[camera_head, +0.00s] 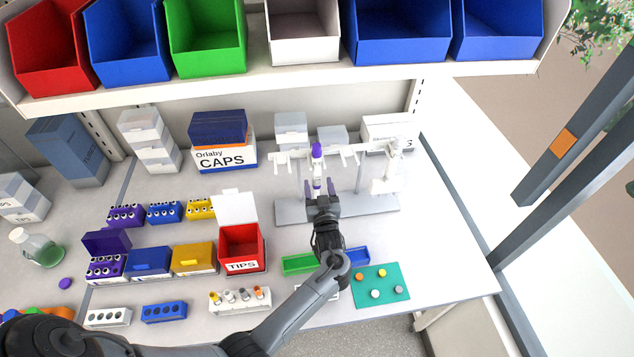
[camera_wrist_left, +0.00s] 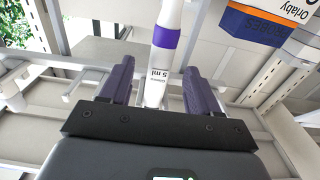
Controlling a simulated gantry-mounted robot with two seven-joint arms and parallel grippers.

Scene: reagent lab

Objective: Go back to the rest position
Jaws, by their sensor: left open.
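My left gripper (camera_head: 321,188) reaches up to the white pipette rack (camera_head: 380,208) on the bench, its fingers open. A white pipette with a purple top (camera_head: 317,152) stands upright at the rack, just beyond the fingers. In the left wrist view, the two purple-grey fingers of my left gripper (camera_wrist_left: 159,72) stand on either side of the pipette (camera_wrist_left: 167,38), which bears a purple band and a "5 ml" label. There is a gap between each finger and the pipette. My right gripper does not show.
A red TIPS box (camera_head: 241,247) with its lid up stands left of my forearm. A green tray (camera_head: 300,263) and a teal mat with coloured discs (camera_head: 367,291) lie near the front. A shelf of coloured bins (camera_head: 290,77) overhangs the back. Bare bench shows at the right.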

